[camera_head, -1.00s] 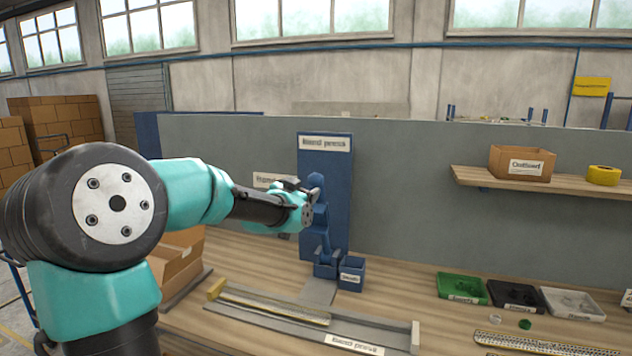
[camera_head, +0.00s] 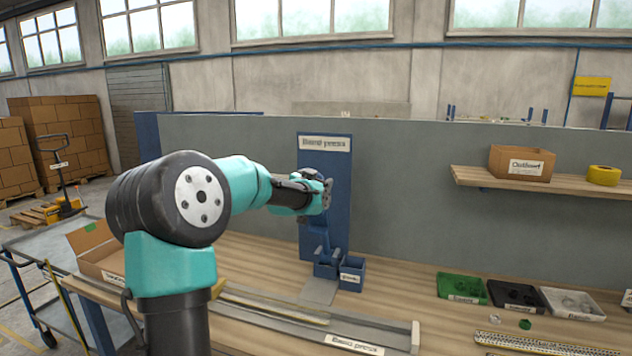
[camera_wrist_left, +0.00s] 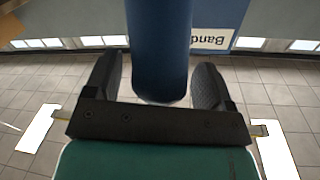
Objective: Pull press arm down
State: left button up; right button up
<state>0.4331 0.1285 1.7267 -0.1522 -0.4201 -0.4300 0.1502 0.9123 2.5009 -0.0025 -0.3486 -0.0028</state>
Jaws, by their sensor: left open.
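The blue hand press (camera_head: 327,225) stands at the back of the workbench against the grey panel, under a "Band press" sign. Its upper part is mostly hidden behind my left gripper (camera_head: 328,193) in the head view. In the left wrist view, a dark blue rounded bar of the press (camera_wrist_left: 159,50) lies between the two black fingers of my left gripper (camera_wrist_left: 150,85). The fingers are open on either side of the bar, with a small gap visible at the right finger. My right gripper is not in view.
A long metal channel fixture (camera_head: 290,315) lies in front. Green (camera_head: 461,287), black and white trays are on the right of the bench. A shelf (camera_head: 545,183) holds a carton and yellow tape.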

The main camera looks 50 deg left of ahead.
pick_arm(q)
jog(key=c, duration=1.3)
jog(key=shift+o, duration=0.2)
jog(key=shift+d, duration=0.1)
